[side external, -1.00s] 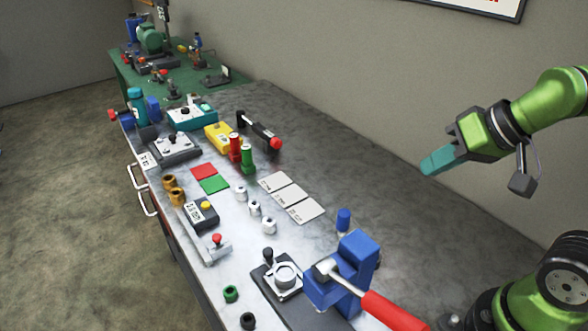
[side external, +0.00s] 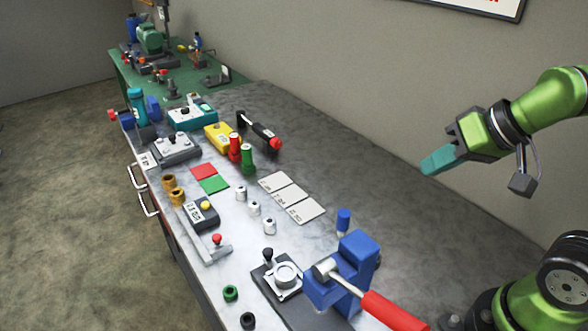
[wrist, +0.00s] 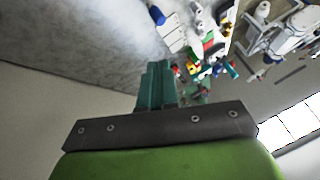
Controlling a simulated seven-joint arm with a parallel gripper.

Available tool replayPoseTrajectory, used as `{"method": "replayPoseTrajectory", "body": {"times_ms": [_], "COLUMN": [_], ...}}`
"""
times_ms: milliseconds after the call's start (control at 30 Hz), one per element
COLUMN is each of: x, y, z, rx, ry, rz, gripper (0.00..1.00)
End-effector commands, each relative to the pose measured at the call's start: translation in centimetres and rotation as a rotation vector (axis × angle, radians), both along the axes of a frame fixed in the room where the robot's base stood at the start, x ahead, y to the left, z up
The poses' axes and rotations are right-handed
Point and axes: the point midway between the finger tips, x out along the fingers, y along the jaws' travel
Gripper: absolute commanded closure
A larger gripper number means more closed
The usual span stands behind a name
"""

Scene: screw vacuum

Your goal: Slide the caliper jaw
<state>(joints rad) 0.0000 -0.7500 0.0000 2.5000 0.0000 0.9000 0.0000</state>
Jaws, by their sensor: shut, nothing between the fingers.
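The caliper (side external: 190,228) lies on the grey bench near its left edge in the side external view. It has a dark slider box (side external: 203,213) with a small display and a yellow button. A red knob (side external: 217,239) stands at its near end. My gripper (side external: 428,169) hangs in the air above the right side of the bench, well away from the caliper. Its teal fingers are shut with nothing between them; they also show in the wrist view (wrist: 157,85). I cannot make out the caliper clearly in the wrist view.
A blue vise (side external: 345,268) with a red-handled hammer (side external: 385,308) stands at the near end.

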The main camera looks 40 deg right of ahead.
Motion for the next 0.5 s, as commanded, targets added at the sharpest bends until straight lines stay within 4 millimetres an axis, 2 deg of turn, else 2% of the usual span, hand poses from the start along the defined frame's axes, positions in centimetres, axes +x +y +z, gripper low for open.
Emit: {"method": "replayPoseTrajectory", "body": {"times_ms": [33, 167, 300, 367, 500], "x": [0.0, 0.1, 2.0, 3.5, 7.7], "y": [0.0, 0.8, 3.0, 4.5, 8.8], "z": [0.0, -0.8, -1.7, -1.7, -2.2], "rx": [0.000, -0.001, -0.020, -0.043, -0.117], "ry": [0.000, 0.035, 0.115, 0.145, 0.193], "rz": [0.000, 0.032, 0.122, 0.184, 0.350], "gripper": [0.95, 0.76, 0.54, 0.52, 0.52]}}
